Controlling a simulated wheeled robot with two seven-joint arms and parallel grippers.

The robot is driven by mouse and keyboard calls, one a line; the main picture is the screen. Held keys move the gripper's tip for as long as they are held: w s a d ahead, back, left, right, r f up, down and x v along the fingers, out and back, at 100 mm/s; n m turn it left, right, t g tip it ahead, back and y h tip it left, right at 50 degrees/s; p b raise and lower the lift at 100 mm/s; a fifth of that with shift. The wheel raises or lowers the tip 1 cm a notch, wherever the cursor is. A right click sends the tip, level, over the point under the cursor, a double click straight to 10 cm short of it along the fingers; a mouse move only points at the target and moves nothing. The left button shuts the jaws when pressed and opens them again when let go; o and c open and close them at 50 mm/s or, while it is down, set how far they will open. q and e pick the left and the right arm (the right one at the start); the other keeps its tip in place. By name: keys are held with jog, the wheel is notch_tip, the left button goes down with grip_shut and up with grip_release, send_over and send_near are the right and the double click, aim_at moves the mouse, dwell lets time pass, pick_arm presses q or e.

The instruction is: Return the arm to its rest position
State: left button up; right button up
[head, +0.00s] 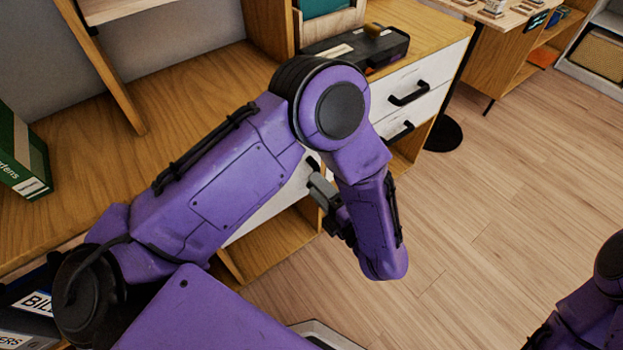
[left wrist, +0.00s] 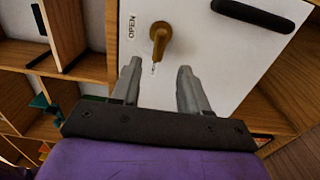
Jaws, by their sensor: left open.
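My left arm reaches across the head view from the left, bent at the elbow. My left gripper (head: 322,190) shows partly beside the forearm, close to the white drawer unit. In the left wrist view my left gripper (left wrist: 160,68) is open, with two grey fingers apart and nothing between them. Beyond the fingertips a brass-coloured handle (left wrist: 160,36) sits on a white panel (left wrist: 190,25) next to the word OPEN. The fingers look apart from the handle, but the exact gap is hard to tell. Part of my right arm shows at the lower right; its gripper is out of view.
A wooden desk (head: 200,85) with white drawers (head: 425,97) and black handles stands close to my left arm. A black box (head: 385,47) lies on top. A green box (head: 22,150) is at the far left. Wooden floor (head: 490,220) is open at the right.

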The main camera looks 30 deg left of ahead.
dwell(0.4)
pick_arm(q)
jog(key=w+d+f+m+t+h, duration=0.2)
jog(key=w+f+m+t+h, duration=0.25)
jog(key=m, duration=0.45)
jog(key=s+a+f+m+g+h+p, duration=0.2)
jog(key=s+a+f+m+h+p, duration=0.25)
jog(key=f+m+h, duration=0.55)
jog(key=s+a+m+g+p, duration=0.2)
jog(key=s+a+m+g, duration=0.1)
jog(key=s, duration=0.6)
jog(key=s+a+r+m+g+y+p, duration=0.1)
jog(key=s+a+m+g+p, duration=0.1)
jog(key=s+a, duration=0.4)
jog(key=s+g+p, duration=0.1)
jog(key=s, duration=0.3)
jog(key=shift+r+m, duration=0.3)
jog(key=shift+m, duration=0.1)
